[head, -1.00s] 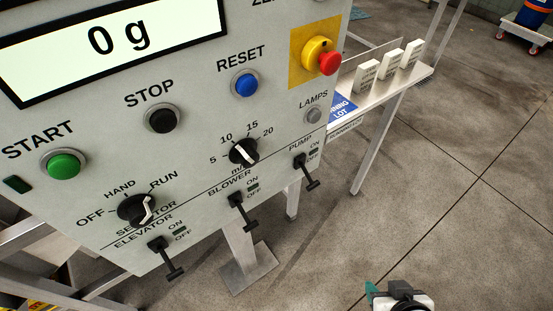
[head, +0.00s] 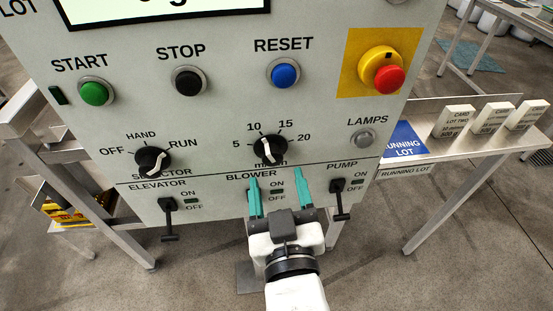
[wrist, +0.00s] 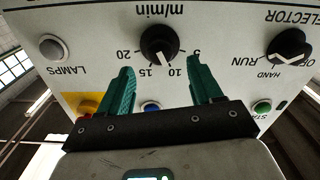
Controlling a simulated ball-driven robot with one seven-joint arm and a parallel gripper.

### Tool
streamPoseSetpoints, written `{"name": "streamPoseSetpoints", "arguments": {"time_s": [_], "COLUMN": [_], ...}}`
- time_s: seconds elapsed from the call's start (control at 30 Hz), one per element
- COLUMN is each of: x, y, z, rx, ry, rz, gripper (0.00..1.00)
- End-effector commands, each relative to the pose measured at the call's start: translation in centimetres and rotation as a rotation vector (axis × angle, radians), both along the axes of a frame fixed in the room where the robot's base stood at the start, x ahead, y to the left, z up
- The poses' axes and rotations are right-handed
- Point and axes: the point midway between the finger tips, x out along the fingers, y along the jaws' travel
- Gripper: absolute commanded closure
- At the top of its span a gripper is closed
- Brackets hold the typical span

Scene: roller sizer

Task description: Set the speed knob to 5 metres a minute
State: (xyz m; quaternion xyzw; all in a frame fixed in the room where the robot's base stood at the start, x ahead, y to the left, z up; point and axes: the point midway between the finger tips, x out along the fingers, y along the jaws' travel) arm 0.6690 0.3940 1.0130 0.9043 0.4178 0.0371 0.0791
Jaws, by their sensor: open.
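The speed knob (head: 270,149) is a black knob with a white pointer on the grey panel, with marks 5, 10, 15 and 20 around it. It also shows upside down in the wrist view (wrist: 160,43), where its pointer appears to be near 10. My gripper (head: 279,182) has teal fingers, spread apart and empty. In the head view the fingertips are in front of the panel, below the knob. In the wrist view my gripper (wrist: 160,68) shows one finger to each side of the knob's line, apart from the knob.
The selector knob (head: 152,160) is to the left. Blower switch is partly hidden behind my gripper; the pump lever (head: 340,198) is close by its right finger. The elevator lever (head: 168,218) is at lower left. A red emergency stop (head: 389,80) is at upper right.

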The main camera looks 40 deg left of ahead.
Motion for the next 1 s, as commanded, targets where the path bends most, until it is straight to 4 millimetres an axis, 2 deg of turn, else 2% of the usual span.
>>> {"name": "streamPoseSetpoints", "arguments": {"time_s": [0.1,0.3,0.73,1.0], "x": [1.5,3.1,3.7,3.7], "y": [1.7,3.6,4.3,4.2], "z": [0.1,0.0,0.0,0.0], "rx": [0.002,-0.001,0.000,0.000], "ry": [-0.001,0.001,0.001,0.001], "rz": [-0.001,0.000,-0.001,-0.001], "gripper": [0.35,0.35,0.35,0.60]}}
